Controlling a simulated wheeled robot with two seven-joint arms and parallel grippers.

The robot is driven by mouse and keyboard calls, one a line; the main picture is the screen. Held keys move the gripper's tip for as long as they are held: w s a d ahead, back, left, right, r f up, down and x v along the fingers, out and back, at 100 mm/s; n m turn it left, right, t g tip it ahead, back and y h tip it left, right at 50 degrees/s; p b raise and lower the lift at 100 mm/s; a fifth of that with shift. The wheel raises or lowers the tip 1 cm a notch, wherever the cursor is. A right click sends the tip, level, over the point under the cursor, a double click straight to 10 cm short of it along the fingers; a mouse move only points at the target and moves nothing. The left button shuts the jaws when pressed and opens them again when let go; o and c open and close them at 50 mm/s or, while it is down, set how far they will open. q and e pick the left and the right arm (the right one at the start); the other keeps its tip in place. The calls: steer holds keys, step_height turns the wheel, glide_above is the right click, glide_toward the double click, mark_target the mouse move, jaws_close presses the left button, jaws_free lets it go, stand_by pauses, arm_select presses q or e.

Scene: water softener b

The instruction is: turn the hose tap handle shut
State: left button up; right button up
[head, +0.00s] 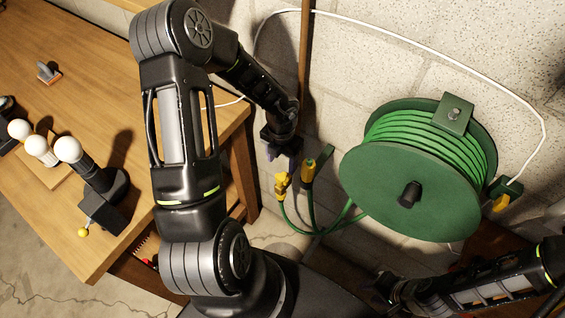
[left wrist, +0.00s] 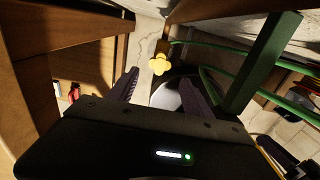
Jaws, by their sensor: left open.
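The yellow tap handle (head: 281,181) is near the wall in the head view, just below my left gripper (head: 283,148). In the left wrist view the yellow handle (left wrist: 159,64) has rounded lobes and appears beyond and between the two fingertips. My left gripper (left wrist: 163,84) is open, with its fingers spread and nothing between them that I can see held. The gap to the handle is hard to judge. My right gripper (head: 384,289) is low at the right in the head view, dark and away from the tap; its jaws are unclear.
A green hose reel (head: 405,170) is on the block wall right of the tap. A brass-coloured hose fitting (head: 308,171) hangs close beside the tap, with green hose (head: 305,232) below. A wooden workbench (head: 100,90) with round-topped items stands at left.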

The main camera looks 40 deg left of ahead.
mark_target(281, 177)
arm_select(q)
steer(key=shift+f, duration=1.3)
step_height(281, 177, down, 6)
steer(key=b, duration=0.7)
steer(key=shift+f, duration=0.2)
steer(key=shift+f+b, duration=0.35)
steer(key=shift+b, duration=0.35)
steer(key=shift+r+p, duration=0.45)
steer(key=shift+p, duration=0.05)
steer(key=shift+c, duration=0.8)
steer(key=c, duration=1.1)
steer(key=shift+o, duration=0.2)
steer(key=m, duration=0.9)
steer(key=shift+m, duration=0.4)
steer(key=m, duration=0.9)
steer(key=o, duration=1.5)
steer(key=shift+c, duration=0.2)
